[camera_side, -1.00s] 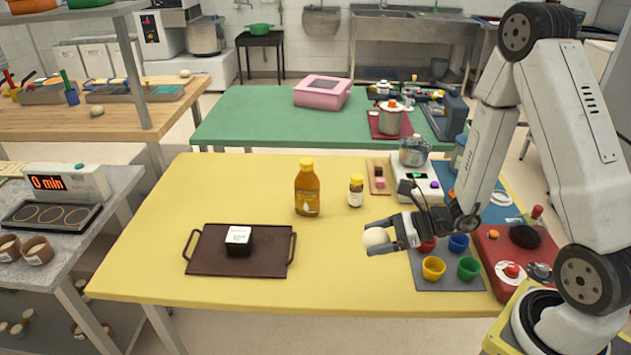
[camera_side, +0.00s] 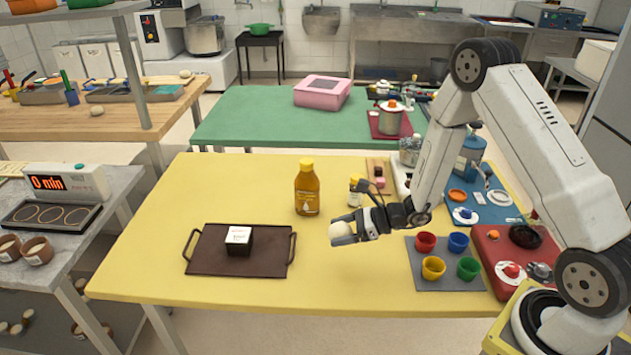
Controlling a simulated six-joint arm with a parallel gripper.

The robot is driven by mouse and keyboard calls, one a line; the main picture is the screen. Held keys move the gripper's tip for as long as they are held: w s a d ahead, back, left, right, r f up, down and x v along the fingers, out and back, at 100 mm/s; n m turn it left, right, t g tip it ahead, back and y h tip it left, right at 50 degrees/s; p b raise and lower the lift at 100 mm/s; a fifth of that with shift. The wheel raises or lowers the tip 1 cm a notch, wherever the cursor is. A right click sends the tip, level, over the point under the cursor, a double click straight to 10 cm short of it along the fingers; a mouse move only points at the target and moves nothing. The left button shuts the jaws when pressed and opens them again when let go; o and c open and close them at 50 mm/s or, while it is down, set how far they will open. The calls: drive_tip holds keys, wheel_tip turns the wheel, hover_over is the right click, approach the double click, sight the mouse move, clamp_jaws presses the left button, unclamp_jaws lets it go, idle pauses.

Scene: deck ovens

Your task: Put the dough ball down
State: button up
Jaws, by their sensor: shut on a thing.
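The dough ball (camera_side: 341,230) is pale and round, held at the tips of my gripper (camera_side: 345,232). My gripper is shut on it, with the fingers pointing left. The ball appears to be above the yellow table (camera_side: 190,190), right of the brown tray; its exact height cannot be told from this view. Part of the ball is hidden by the fingers.
A brown tray (camera_side: 207,260) with two handles bears a dark block with a white top (camera_side: 238,240). A mustard-coloured bottle (camera_side: 307,187) stands behind the ball. A small bottle (camera_side: 354,188) is partly hidden by my arm. A grey mat (camera_side: 443,283) bears several coloured cups. The table's front left is clear.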

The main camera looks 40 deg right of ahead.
hover_over(327, 253)
drive_tip(key=shift+s+f, duration=0.15)
drive_tip(key=shift+f, duration=1)
drive_tip(key=shift+s+f, duration=0.1)
drive_tip(key=shift+f, duration=1)
drive_tip(key=shift+w+f, duration=0.2)
drive_tip(key=shift+f, duration=1.65)
drive_tip(key=shift+f, duration=0.1)
drive_tip(key=o, duration=1.1)
drive_tip(key=shift+c, duration=0.2)
